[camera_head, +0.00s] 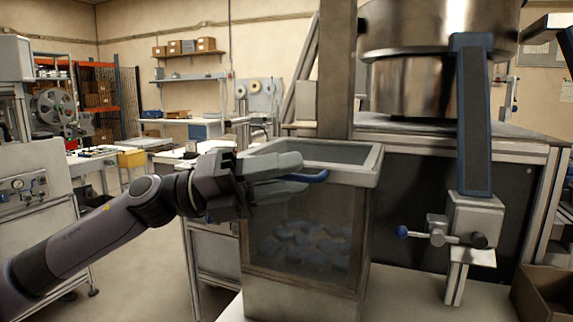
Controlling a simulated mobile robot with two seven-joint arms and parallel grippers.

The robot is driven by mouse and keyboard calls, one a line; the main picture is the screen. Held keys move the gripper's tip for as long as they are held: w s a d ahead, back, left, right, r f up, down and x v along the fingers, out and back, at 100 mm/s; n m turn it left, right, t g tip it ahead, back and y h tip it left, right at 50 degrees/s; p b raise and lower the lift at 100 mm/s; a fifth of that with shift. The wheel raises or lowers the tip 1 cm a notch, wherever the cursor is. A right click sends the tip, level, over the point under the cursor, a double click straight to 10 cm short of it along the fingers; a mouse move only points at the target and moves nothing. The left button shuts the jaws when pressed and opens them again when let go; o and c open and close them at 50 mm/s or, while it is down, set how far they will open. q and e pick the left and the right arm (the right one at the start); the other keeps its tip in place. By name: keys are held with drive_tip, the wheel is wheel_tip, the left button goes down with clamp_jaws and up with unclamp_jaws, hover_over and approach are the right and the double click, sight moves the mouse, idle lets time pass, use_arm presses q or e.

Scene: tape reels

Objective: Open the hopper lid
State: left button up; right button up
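The hopper (305,297) is a box with see-through walls and several dark bluish pieces inside. Its top frame (365,165) lies level around a grey inner area, and no raised lid is seen. A blue handle (318,177) sticks out at the front edge of the top. My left gripper (303,175) reaches in from the left at the front of the rim. Its two grey fingers lie one above the other at the handle, hiding its left part. Whether they grip it is unclear. My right gripper is not in view.
A large metal drum (425,75) stands behind on a bench. A cardboard box (540,295) is at lower right. A post rises close behind the hopper.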

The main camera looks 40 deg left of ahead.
use_arm(q)
drive_tip(key=shift+w+d, duration=0.1)
drive_tip(key=shift+d, duration=0.1)
clamp_jaws()
drive_tip(key=shift+r, duration=0.1)
